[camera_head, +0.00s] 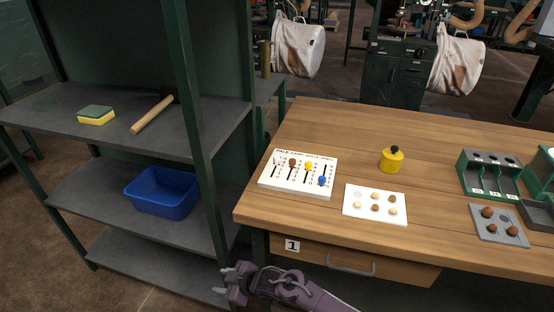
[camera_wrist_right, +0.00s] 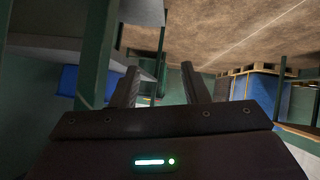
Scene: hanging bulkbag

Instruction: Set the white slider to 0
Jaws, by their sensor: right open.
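The slider board (camera_head: 296,191) is a white panel lying on the wooden workbench near its left end. It has several slots with coloured knobs. The white slider (camera_head: 278,160) is the leftmost knob and sits near the far end of its slot; its scale figures are too small to read. The brown (camera_head: 292,162) and yellow (camera_head: 308,166) knobs are also high, and the blue knob (camera_head: 322,181) is near the low end. My right gripper (camera_head: 228,283) is open and empty, below and left of the bench's front edge, apart from the board. Its open fingers show in the right wrist view (camera_wrist_right: 158,88).
A drawer with a handle (camera_head: 350,264) is under the bench top (camera_head: 350,124). A white card with round pieces (camera_head: 375,204) and a yellow weight (camera_head: 391,162) stand right of the board. A metal shelf with a blue bin (camera_head: 162,192) stands left.

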